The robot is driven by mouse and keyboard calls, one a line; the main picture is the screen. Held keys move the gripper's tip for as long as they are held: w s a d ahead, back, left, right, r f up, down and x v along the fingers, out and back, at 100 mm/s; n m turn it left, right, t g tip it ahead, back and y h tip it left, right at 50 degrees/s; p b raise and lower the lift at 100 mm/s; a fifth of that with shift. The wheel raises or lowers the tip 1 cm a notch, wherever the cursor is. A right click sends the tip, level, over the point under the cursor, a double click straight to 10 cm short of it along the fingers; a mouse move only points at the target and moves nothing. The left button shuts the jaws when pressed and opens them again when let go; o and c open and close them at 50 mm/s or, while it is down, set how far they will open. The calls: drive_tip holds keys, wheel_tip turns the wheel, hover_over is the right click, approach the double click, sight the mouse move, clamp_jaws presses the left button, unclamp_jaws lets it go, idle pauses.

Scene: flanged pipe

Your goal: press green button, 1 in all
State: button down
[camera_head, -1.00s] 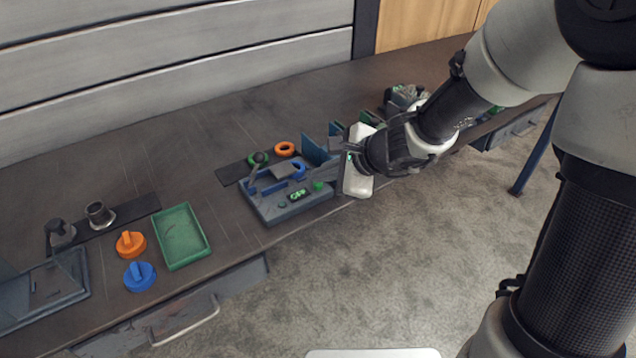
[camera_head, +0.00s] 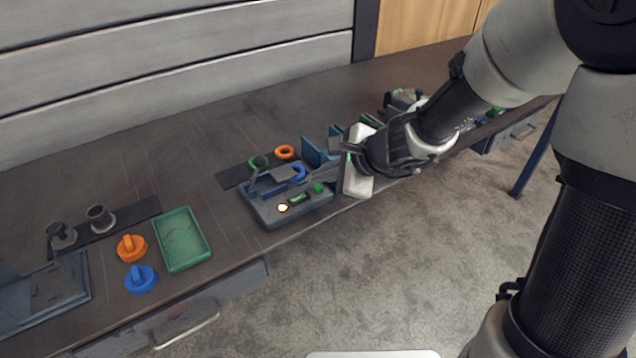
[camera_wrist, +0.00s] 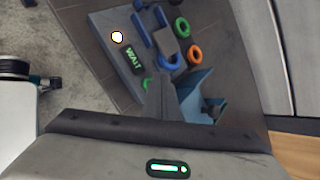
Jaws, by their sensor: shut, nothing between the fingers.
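A grey device (camera_head: 268,217) with a small panel sits near the table's front edge. Its green button (camera_head: 318,188) is at the panel's right end; in the wrist view the green button (camera_wrist: 148,84) shows only partly beside my fingers.
A blue ring (camera_head: 298,173) lies on the device, with green (camera_head: 258,162) and orange (camera_head: 284,152) rings behind it. Blue upright plates (camera_head: 316,152) stand close to my gripper. A green tray (camera_head: 205,256) and orange and blue knobbed caps lie to the left, with bare table between.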

drive_tip(key=shift+r, duration=0.3)
wheel_tip(320, 180, up, 5)
drive_tip(key=p, duration=0.4)
idle(0.8)
drive_tip(key=s+a+r+n+g, duration=0.1)
drive_tip(key=s+r+n, duration=0.4)
drive_tip(key=s+n, duration=0.15)
drive_tip(key=s+d+r+n+h, duration=0.3)
drive_tip(key=s+d+r+n, duration=0.1)
drive_tip(key=s+d+n, duration=0.3)
drive_tip(key=s+d+r+n+h, duration=0.3)
drive_tip(key=s+d+n+h, duration=0.1)
drive_tip(key=s+d, duration=0.45)
wheel_tip(320, 180, up, 16)
drive_tip(key=a+p, duration=0.1)
drive_tip(key=p, duration=1.5)
